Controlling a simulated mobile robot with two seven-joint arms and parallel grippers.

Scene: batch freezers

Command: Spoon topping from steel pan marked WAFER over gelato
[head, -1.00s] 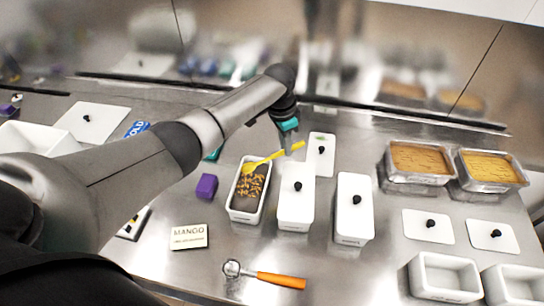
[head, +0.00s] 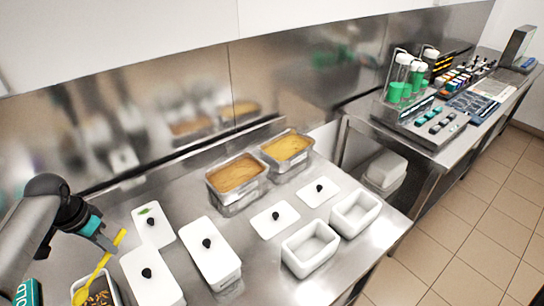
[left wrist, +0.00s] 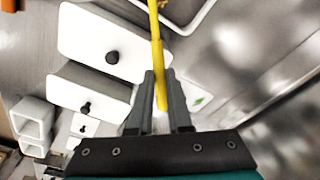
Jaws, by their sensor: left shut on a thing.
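My left gripper (head: 110,242) is shut on the handle of a yellow spoon (head: 96,271). The spoon also shows between the fingers in the left wrist view (left wrist: 156,55); its bowl end is out of that view. Two steel pans stand further back: one with tan-orange contents (head: 237,174), the other with yellow-orange contents (head: 287,148). No WAFER mark is readable. My right gripper is not in view.
White lidded tubs (head: 207,249) and (head: 150,275) stand right of the topping tub. Flat lids with black knobs (head: 274,220) and (head: 320,188) and two empty white tubs (head: 310,248) and (head: 356,211) lie toward the counter's right edge. A lid with a green leaf mark (head: 152,226) lies behind.

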